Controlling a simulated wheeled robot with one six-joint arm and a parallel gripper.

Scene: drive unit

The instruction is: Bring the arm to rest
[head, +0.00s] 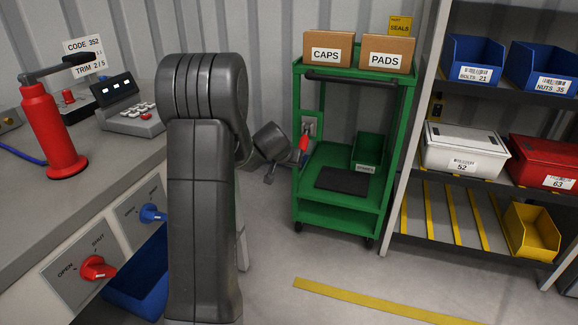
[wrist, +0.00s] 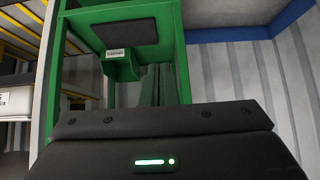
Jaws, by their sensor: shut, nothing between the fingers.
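My arm stands in the middle-left of the head view, its grey upright link in front of the bench edge.
The green trolley (head: 340,213) carries CAPS (head: 328,40) and PADS (head: 387,44) boxes; a red-handled item (head: 304,143) is at its left side. A shelf unit (head: 398,200) with bins stands right. The bench (head: 75,205) holds a red cylinder (head: 48,130).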

